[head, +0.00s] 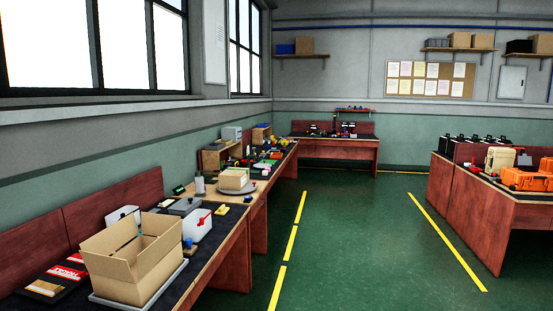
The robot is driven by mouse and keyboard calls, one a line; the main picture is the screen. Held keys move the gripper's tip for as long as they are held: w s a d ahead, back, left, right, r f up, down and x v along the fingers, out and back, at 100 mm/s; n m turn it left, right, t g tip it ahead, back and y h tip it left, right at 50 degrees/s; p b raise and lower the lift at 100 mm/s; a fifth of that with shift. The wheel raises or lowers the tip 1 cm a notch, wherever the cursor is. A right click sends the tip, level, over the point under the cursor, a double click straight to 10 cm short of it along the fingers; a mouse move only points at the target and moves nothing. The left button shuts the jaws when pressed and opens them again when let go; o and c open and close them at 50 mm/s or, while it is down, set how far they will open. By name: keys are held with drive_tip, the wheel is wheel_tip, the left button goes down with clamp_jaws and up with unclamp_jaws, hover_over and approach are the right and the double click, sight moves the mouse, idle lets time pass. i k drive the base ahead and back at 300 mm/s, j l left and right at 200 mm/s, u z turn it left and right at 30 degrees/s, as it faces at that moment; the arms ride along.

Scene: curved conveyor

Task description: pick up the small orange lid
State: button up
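I cannot make out a small orange lid for certain in the head view. Orange cases (524,180) sit on the right-hand bench, and a small orange item (262,166) lies among clutter on the far part of the left bench. Both are too far away to tell whether a small lid is among them. My gripper is not in view.
An open cardboard box (135,270) stands on a tray on the near left bench. White containers (196,226) and a smaller box (234,179) stand beyond it. Another bench (335,151) stands at the back. The green floor (350,240) between yellow lines is clear.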

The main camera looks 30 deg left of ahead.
sight(276, 156)
drive_tip(key=i+j+u, duration=0.2)
drive_tip(key=i, duration=0.15)
drive_tip(key=i+j+u, duration=0.2)
drive_tip(key=i, duration=0.15)
drive_tip(key=i+u, duration=0.4)
drive_tip(key=i, duration=5.9)
